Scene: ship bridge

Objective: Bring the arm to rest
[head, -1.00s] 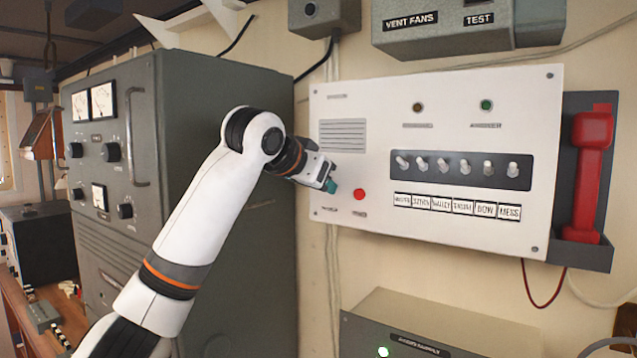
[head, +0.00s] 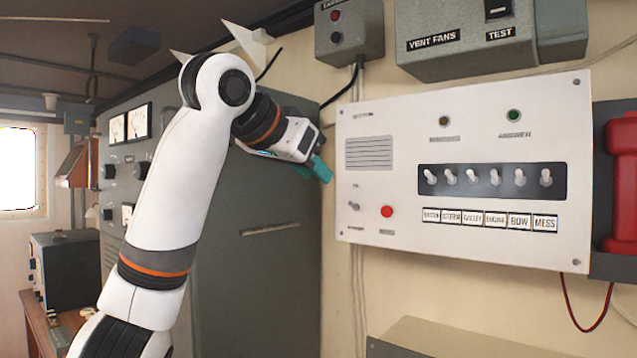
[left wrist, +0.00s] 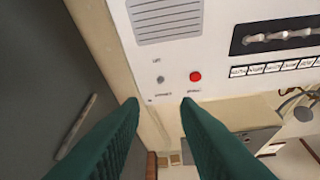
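My left arm rises from the lower left in the head view. My left gripper (head: 322,170) is in front of the grey cabinet, just left of the white intercom panel (head: 380,140), and apart from it. In the left wrist view its two green fingers (left wrist: 160,108) are spread with nothing between them. Beyond the fingertips are the panel's small toggle switch (left wrist: 160,79) and red button (left wrist: 195,76). My right gripper is not in view.
The tall grey cabinet (head: 270,270) stands behind my left arm. A red handset (head: 622,180) hangs right of the panel. A grey VENT FANS box (head: 440,60) and a small grey box (head: 349,35) are mounted above. A grey-beige box (head: 440,340) sits below.

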